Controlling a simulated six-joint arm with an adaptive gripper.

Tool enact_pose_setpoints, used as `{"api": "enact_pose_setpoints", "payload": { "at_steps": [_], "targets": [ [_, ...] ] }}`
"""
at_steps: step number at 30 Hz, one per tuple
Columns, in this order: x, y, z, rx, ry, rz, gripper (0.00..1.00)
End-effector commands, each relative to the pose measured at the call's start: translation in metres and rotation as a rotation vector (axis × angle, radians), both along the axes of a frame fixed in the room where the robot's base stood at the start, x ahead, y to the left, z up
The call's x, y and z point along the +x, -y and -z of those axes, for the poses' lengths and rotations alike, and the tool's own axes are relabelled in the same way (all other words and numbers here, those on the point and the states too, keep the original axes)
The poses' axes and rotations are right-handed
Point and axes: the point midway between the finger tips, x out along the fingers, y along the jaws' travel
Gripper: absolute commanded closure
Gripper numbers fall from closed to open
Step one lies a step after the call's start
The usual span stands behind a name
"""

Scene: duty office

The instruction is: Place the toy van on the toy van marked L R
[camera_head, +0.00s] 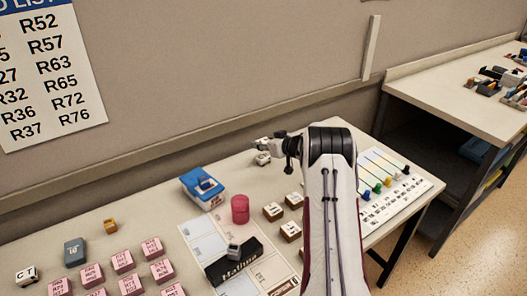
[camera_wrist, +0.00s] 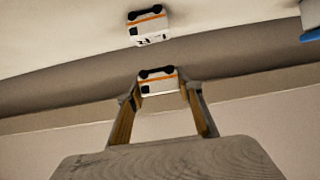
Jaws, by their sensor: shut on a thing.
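My gripper (camera_wrist: 158,92) is shut on a white toy van (camera_wrist: 158,86) with an orange stripe and dark wheels. A second white toy van (camera_wrist: 149,27) with an orange stripe and small dark marks stands on the table; the marks are too small to read. The wrist view is upside down, with the table at the top. In the head view the held van (camera_head: 262,143) shows just above the other van (camera_head: 263,158), near the back of the table; my gripper (camera_head: 272,143) is left of my arm. The vans look close, but I cannot tell if they touch.
Several pink blocks (camera_head: 122,261) and lettered blocks (camera_head: 273,211) fill the front. A panel with coloured sliders (camera_head: 388,180) lies right. The wall (camera_head: 240,80) rises behind the table.

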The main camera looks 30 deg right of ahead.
Motion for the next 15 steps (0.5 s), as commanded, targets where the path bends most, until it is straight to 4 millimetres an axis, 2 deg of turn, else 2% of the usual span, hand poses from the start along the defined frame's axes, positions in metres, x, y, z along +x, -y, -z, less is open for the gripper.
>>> {"api": "enact_pose_setpoints", "payload": {
  "at_steps": [10,15],
  "targets": [
    [0.000,0.000,0.030,0.002,-0.001,0.000,0.85],
    [0.000,0.000,0.037,0.000,0.000,0.000,0.85]
  ]
}}
